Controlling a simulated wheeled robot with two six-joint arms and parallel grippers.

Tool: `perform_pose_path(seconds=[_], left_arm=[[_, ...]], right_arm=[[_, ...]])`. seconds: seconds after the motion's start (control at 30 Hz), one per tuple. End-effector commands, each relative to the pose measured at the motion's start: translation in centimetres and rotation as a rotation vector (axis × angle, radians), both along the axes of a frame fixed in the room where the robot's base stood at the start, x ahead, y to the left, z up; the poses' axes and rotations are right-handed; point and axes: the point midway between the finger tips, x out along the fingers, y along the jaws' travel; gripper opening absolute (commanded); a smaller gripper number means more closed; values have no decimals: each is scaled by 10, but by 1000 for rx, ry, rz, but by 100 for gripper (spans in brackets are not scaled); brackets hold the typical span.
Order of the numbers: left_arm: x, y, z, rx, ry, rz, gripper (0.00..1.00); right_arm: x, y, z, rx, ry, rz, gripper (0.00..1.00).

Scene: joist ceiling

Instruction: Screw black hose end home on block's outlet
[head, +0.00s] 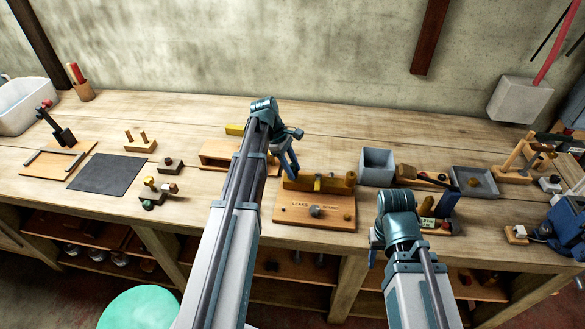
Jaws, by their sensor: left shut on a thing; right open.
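A brown wooden block (328,185) with a brass-coloured piece in its middle stands at the back of a light wooden board (290,211) with lettering. A dark round knob (315,211) sits on the board's front. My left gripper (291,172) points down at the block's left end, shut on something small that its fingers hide. I cannot make out the black hose end or which part is the outlet. My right gripper (374,257) hangs right of the board, near the bench's front edge, apart from the block; its wrist mostly hides it.
A grey open box (377,165) stands behind right of the board, with a grey tray (489,177) further right. A tray of small coloured items (446,227) lies beside my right arm. A wooden box (217,151) is partly behind my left arm. A dark mat (107,173) lies left.

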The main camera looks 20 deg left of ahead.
Motion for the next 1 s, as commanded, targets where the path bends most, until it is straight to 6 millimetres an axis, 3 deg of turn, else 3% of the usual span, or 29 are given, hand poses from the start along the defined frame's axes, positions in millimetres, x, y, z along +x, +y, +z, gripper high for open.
perform_pose_path(seconds=[0.17, 0.5, 0.77, 1.0], left_arm=[[2, 0, 0, 0, 0, -162, 0], [1, 0, 0, -1, 0, -197, 0], [3, -1, 0, -3, -1, -438, 0], [1, -1, 0, -3, -3, -465, 0]], right_arm=[[0, 0, 0, 0, 0, 0, 50], [0, 0, 0, 0, 0, 0, 50], [0, 0, 0, 0, 0, 0, 50], [0, 0, 0, 0, 0, 0, 50]])
